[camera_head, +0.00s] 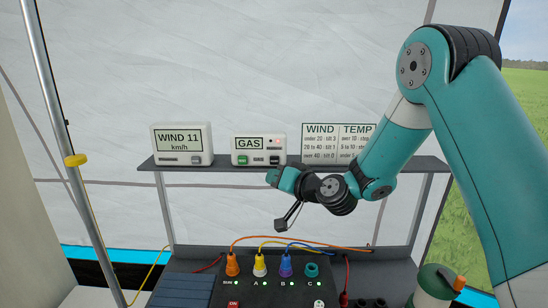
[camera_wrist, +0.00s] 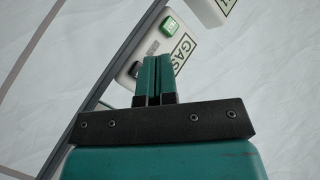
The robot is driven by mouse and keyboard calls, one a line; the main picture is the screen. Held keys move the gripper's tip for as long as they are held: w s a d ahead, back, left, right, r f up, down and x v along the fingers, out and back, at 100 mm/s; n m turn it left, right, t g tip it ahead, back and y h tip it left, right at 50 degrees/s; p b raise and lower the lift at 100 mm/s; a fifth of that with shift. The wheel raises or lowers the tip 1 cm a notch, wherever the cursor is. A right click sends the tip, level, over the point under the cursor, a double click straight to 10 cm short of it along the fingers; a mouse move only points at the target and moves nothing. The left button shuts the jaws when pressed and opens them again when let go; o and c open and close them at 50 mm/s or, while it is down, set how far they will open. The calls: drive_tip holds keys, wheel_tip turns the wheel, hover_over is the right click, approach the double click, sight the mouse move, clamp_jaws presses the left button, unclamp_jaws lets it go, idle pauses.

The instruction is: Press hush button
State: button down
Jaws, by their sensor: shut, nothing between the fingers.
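The gas alarm (camera_head: 258,143) is a small white box labelled GAS on the shelf. A red light shows at its upper right. Its front has a green button (camera_head: 242,160) at the lower left and a dark button (camera_head: 274,160) at the lower right; their lettering is too small to read. My gripper (camera_head: 272,177) is just below and in front of the box's right part. In the wrist view the shut, empty fingers (camera_wrist: 153,76) overlap the alarm (camera_wrist: 160,45) and cover part of its face, with the green button (camera_wrist: 170,26) beyond them. Contact cannot be told.
A wind display (camera_head: 182,140) stands left on the shelf (camera_head: 215,168); a WIND and TEMP chart (camera_head: 338,143) stands right. Below is a dark panel (camera_head: 205,262) with coloured plugs and cables. A pole with a yellow clamp (camera_head: 76,160) is at left. Space before the shelf's left half is clear.

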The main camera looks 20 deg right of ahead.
sight(274, 160)
drive_tip(key=shift+w+d+p, duration=0.2)
drive_tip(key=shift+w+d, duration=0.05)
drive_tip(key=shift+w, duration=0.55)
drive_tip(key=shift+w+d+p, duration=0.15)
drive_tip(key=shift+w+d, duration=0.1)
drive_tip(key=shift+w, duration=0.55)
drive_tip(key=shift+w+d+p, duration=0.2)
drive_tip(key=shift+w+d, duration=0.05)
drive_tip(key=shift+w, duration=0.55)
drive_tip(key=shift+w, duration=0.1)
drive_tip(key=shift+w+d, duration=0.15)
drive_tip(key=shift+w, duration=0.15)
drive_tip(key=shift+w+d+b, duration=0.15)
drive_tip(key=shift+w+b, duration=0.15)
drive_tip(key=shift+w, duration=0.15)
idle(0.8)
drive_tip(key=shift+s, duration=0.1)
drive_tip(key=shift+s+a+b, duration=0.3)
drive_tip(key=shift+s+b, duration=0.2)
drive_tip(key=shift+s, duration=0.25)
drive_tip(key=shift+s, duration=0.1)
